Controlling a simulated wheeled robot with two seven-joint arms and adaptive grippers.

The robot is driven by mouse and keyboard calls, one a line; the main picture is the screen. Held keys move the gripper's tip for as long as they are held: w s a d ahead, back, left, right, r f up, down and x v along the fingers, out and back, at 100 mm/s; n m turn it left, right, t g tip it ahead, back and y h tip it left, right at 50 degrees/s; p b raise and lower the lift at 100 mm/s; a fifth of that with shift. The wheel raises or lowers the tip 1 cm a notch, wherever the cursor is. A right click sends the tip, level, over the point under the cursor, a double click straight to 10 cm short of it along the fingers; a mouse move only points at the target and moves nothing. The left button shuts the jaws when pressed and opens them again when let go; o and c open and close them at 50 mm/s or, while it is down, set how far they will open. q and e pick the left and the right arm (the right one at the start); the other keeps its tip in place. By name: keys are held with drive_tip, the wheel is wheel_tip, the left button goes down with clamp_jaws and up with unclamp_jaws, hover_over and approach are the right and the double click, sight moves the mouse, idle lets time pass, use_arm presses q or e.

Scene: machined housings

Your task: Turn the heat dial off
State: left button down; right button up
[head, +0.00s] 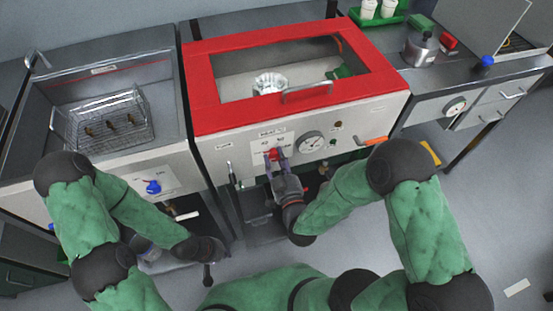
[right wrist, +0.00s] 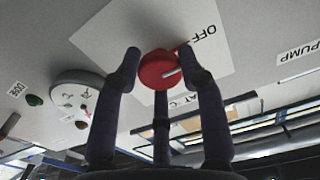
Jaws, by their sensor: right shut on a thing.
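The red heat dial (head: 272,154) sits on the white front panel of the red-topped cabinet, under the HEAT label. In the right wrist view the dial (right wrist: 154,70) shows a pale bar on its face, and a thin red part at its edge lies near the OFF lettering (right wrist: 197,35). My right gripper (right wrist: 158,58) is shut on the dial, with fingers on both sides of it. In the head view the gripper (head: 274,160) covers part of the dial. My left gripper (head: 207,275) hangs low, away from the panel; its fingers are not clear.
A round gauge (head: 312,143) is right of the dial, with an orange handle (head: 373,141) further right. A sink with a wire basket (head: 105,122) and a blue knob (head: 153,187) stands left. A side bench (head: 440,75) holds a metal kettle (head: 420,48). Floor is open at lower right.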

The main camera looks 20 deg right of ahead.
drive_tip(key=shift+s+a+f, duration=0.1)
drive_tip(key=shift+s+f, duration=0.2)
drive_tip(key=shift+f, duration=0.25)
drive_tip(key=o, duration=1)
drive_tip(key=shift+c, duration=0.2)
drive_tip(key=shift+o, duration=0.9)
drive_tip(key=shift+w, duration=0.1)
drive_tip(key=shift+r, duration=0.2)
drive_tip(key=s, duration=0.7)
drive_tip(key=shift+s, duration=0.25)
